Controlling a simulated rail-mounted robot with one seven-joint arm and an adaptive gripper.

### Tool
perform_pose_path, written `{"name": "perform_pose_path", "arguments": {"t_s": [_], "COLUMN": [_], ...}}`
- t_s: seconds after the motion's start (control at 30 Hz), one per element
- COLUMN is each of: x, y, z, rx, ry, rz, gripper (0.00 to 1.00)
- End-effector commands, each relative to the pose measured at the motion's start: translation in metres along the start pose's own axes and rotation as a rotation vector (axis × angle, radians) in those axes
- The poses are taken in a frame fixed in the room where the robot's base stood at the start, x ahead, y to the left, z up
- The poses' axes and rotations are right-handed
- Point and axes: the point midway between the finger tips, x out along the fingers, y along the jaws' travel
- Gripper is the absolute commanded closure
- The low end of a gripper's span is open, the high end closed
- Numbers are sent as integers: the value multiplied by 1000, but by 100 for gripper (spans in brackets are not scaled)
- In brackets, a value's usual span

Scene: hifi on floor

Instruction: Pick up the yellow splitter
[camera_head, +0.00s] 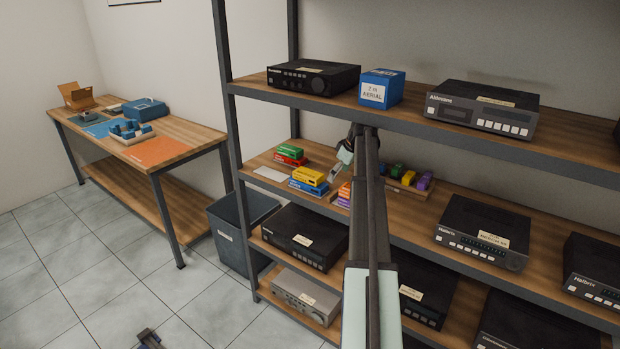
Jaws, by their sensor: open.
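A small yellow block (308,174), which looks like the yellow splitter, lies on top of a blue block (309,187) on the middle shelf. My gripper (333,178) is open and empty just to the right of the yellow block, pointing down and left toward the shelf. Whether it touches the blocks cannot be told. My arm comes up from the bottom of the view and hides part of the shelf behind it.
A green block on a red one (289,160) stands behind left, orange and purple blocks (344,194) in front right. A tray (412,189) of coloured blocks lies right of my arm. The upper shelf (411,111) with dark receivers hangs above. A white card (271,174) lies left.

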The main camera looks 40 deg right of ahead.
Motion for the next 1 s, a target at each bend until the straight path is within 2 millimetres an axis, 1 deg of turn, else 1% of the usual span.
{"name": "perform_pose_path", "arguments": {"t_s": [0.03, 0.2, 0.4, 0.53, 0.77, 0.87, 0.9, 1.0], "x": [2, 14, 28, 34, 39, 42, 43, 59], "y": [0, 0, 0, 0, -1, 0, 0, -1], "z": [-10, -40, -73, -85, -93, -101, -106, -104], "rx": [-2, -3, -1, -1, 0, 0, -1, 1], "ry": [0, 0, 0, 0, 0, 0, 0, -1], "rz": [-1, -3, -3, -1, -1, -2, -2, -3], "gripper": [12, 12, 12, 12, 12, 12, 12, 12]}}
